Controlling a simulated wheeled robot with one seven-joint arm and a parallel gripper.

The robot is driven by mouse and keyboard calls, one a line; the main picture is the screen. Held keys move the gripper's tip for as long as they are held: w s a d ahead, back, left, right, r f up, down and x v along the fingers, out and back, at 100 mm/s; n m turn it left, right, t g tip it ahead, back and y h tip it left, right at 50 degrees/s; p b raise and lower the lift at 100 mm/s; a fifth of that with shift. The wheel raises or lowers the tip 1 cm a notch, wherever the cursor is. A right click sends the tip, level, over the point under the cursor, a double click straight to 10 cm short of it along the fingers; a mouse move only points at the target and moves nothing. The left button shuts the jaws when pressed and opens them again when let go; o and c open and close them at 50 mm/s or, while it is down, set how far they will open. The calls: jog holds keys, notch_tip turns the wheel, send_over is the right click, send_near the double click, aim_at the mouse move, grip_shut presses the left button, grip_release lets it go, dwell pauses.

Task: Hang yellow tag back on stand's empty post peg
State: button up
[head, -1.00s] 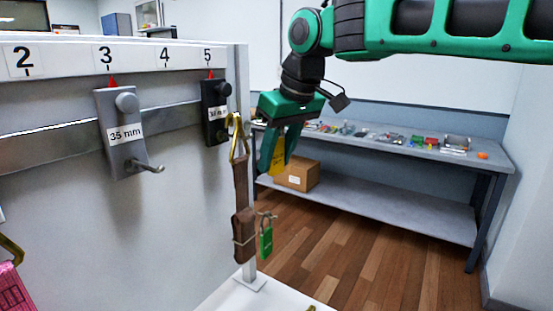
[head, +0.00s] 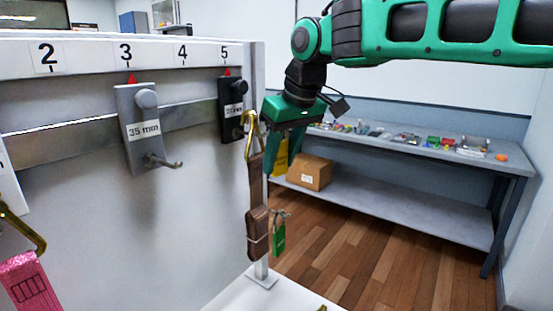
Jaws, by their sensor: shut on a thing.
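My gripper (head: 283,158) points down just right of the wall's right post, its green fingers shut on the yellow tag (head: 280,160). The tag is partly hidden by the fingers. A green tag (head: 279,236) hangs by a loop low beside the post. The stand's post (head: 262,268) shows only near its foot. The brown strap (head: 256,190) hangs in front of it from a gold hook. I cannot make out the empty post peg.
The white wall panel (head: 110,210) carries a grey 35 mm hook block (head: 133,112) under number 3 and a black block (head: 231,125) under number 5. A pink strap (head: 25,282) hangs at lower left. Behind stands a workbench (head: 400,150) with small items and a cardboard box (head: 311,172). Floor at right is clear.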

dwell(0.4)
jog(key=o, duration=1.1)
